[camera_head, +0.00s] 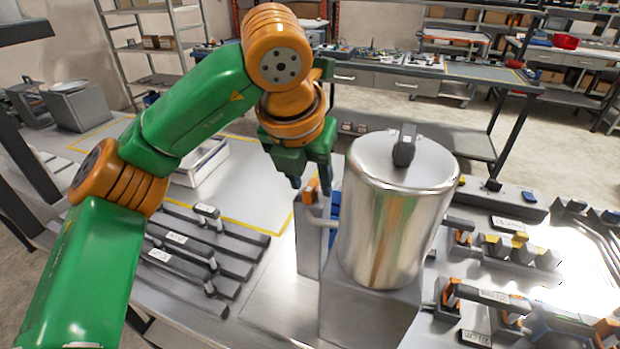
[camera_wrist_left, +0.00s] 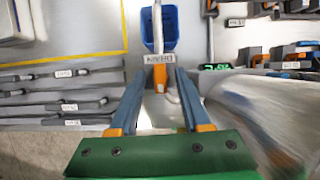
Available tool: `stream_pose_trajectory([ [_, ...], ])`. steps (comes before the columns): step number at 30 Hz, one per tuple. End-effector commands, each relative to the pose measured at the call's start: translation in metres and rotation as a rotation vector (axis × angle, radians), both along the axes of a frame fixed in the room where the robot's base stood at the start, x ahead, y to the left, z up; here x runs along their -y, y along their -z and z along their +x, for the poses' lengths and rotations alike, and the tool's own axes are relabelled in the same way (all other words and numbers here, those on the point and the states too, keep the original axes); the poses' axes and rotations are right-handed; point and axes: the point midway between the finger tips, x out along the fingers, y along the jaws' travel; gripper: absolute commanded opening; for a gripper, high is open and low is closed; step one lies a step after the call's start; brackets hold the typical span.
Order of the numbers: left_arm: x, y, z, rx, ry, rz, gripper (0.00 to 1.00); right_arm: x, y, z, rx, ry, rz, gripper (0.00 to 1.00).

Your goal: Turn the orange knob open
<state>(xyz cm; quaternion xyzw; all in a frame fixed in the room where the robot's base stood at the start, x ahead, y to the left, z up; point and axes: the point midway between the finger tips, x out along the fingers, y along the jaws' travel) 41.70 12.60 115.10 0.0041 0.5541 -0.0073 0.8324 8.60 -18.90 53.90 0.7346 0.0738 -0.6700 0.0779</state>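The orange knob (camera_head: 310,188) sits on the drain tap beside a large shiny metal tank (camera_head: 390,225) in the head view. My left gripper (camera_head: 311,176) is just above it, pointing down. In the left wrist view the gripper (camera_wrist_left: 160,73) is open, with a finger on either side of the orange knob (camera_wrist_left: 160,78). A gap shows between the knob and each finger. My right gripper is in neither view.
The tank stands on a grey block (camera_head: 365,310) and has a black lid handle (camera_head: 405,145). A blue bin (camera_wrist_left: 158,28) is beyond the tap in the wrist view. Dark labelled rails (camera_head: 190,250) lie left. Several tools and holders (camera_head: 515,250) crowd the right.

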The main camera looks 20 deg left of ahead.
Motion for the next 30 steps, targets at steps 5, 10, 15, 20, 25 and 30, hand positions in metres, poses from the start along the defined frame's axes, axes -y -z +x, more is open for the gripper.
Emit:
stream_pose_trajectory([
  [5,0.000,0.001,0.000,-0.002,0.002,0.001,0.49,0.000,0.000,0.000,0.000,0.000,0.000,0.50],
  [10,0.000,-0.007,-0.003,0.000,0.002,0.001,0.49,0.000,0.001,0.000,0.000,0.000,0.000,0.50],
  [15,-0.001,-0.044,-0.017,0.004,-0.001,0.002,0.49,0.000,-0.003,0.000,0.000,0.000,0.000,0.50],
  [20,-0.001,-0.064,-0.026,0.001,0.000,0.001,0.49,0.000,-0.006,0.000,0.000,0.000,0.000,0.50],
  [25,0.000,-0.065,-0.028,-0.002,0.001,0.000,0.49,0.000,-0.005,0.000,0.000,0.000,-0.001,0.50],
  [30,0.000,-0.065,-0.027,-0.002,0.001,0.000,0.49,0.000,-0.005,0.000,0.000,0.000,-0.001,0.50],
])
